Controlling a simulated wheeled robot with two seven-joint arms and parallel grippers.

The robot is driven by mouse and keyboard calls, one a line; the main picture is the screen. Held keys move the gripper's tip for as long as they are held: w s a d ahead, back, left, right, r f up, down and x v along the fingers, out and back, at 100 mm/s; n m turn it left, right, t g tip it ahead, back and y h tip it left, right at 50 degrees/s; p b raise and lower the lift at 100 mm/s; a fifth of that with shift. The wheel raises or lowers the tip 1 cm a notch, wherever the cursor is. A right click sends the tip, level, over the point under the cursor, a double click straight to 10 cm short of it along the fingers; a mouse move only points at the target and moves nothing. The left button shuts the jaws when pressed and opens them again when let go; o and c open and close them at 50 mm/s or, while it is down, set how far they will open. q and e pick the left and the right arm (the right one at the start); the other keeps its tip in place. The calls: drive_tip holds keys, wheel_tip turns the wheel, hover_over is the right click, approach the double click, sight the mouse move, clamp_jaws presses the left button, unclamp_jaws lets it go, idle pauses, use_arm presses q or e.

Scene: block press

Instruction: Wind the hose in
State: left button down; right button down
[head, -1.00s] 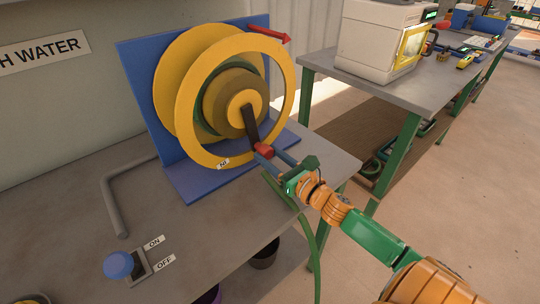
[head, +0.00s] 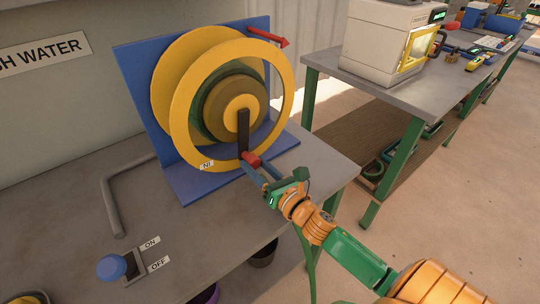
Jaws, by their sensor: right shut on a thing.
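The hose reel has two yellow flanges (head: 181,130) and a brown hub, on a blue bracket (head: 140,110) on the grey bench. A green band, perhaps wound hose (head: 196,112), shows between the flanges. A dark crank arm (head: 243,130) points nearly straight down from the hub to a red handle (head: 250,159). My right gripper (head: 254,164) is shut on this handle, in front of the reel's lower rim. A thin green strand (head: 303,243) drops past the bench edge; I cannot tell whether it is hose or bench leg. My left gripper is not in view.
A red arrow (head: 267,37) tops the bracket. A second bench (head: 370,85) with a white machine (head: 385,40) stands right.

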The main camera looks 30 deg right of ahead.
drive_tip(key=shift+a+r+m, duration=0.35)
drive_tip(key=shift+a+m, duration=0.15)
drive_tip(key=shift+m, duration=0.1)
drive_tip(key=a+r+m+p, duration=0.6)
drive_tip(key=a+m+p, duration=0.2)
drive_tip(key=m, duration=0.2)
drive_tip(key=shift+s+m, duration=0.3)
drive_tip(key=shift+s, duration=0.05)
drive_tip(key=shift+c, duration=1.8)
unclamp_jaws()
